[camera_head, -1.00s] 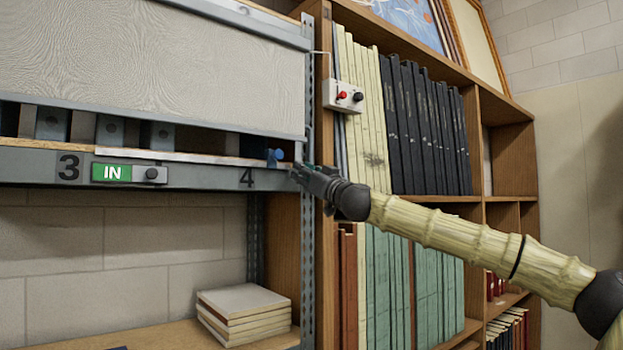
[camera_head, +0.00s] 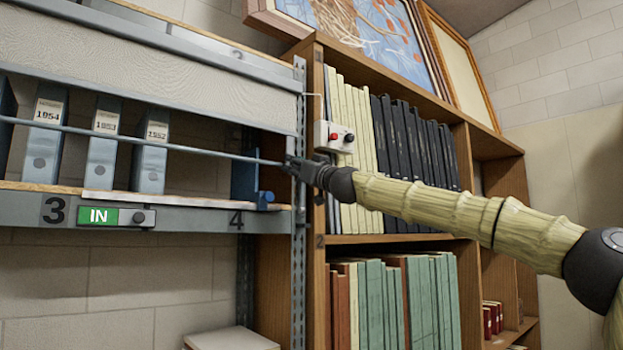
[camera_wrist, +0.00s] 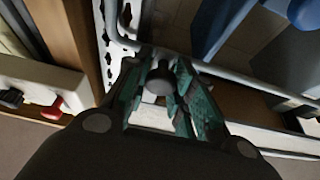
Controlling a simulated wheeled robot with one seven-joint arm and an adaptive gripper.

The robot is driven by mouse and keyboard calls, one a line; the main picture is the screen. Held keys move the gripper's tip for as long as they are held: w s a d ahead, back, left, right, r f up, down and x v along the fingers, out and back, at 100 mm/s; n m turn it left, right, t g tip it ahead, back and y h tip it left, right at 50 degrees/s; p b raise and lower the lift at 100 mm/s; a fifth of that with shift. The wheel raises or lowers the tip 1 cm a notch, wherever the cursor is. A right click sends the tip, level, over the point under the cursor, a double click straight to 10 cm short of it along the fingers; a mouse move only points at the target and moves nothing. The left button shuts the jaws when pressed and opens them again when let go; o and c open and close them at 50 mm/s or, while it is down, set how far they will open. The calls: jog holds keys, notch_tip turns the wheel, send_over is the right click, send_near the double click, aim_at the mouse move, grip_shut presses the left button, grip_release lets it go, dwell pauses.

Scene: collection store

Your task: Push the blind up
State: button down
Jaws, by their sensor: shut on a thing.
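The grey textured blind (camera_head: 190,80) hangs across the upper left in the head view. Its lower edge is well above the shelf, and binders show beneath it. A thin grey rod (camera_head: 190,149) runs below the blind, in front of the binders, to my gripper (camera_head: 292,162) beside the metal upright. In the wrist view, my gripper (camera_wrist: 158,92) has a dark round end piece (camera_wrist: 158,78) between its teal finger pads and is shut on it. The grey rod (camera_wrist: 250,78) runs away right from there. I cannot tell how the rod joins the blind.
A perforated upright (camera_head: 299,240) stands close to my gripper. Just right is a switch box (camera_head: 335,137) with red and black knobs on a wooden bookcase (camera_head: 312,270). A blue piece (camera_head: 245,178) stands on the shelf.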

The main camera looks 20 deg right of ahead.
aim_at(290, 124)
notch_tip(290, 124, up, 12)
jog(key=p, duration=0.4)
jog(key=c, duration=1.2)
grip_release()
jog(key=shift+d, duration=0.1)
jog(key=shift+f, duration=0.1)
jog(key=v, duration=1.2)
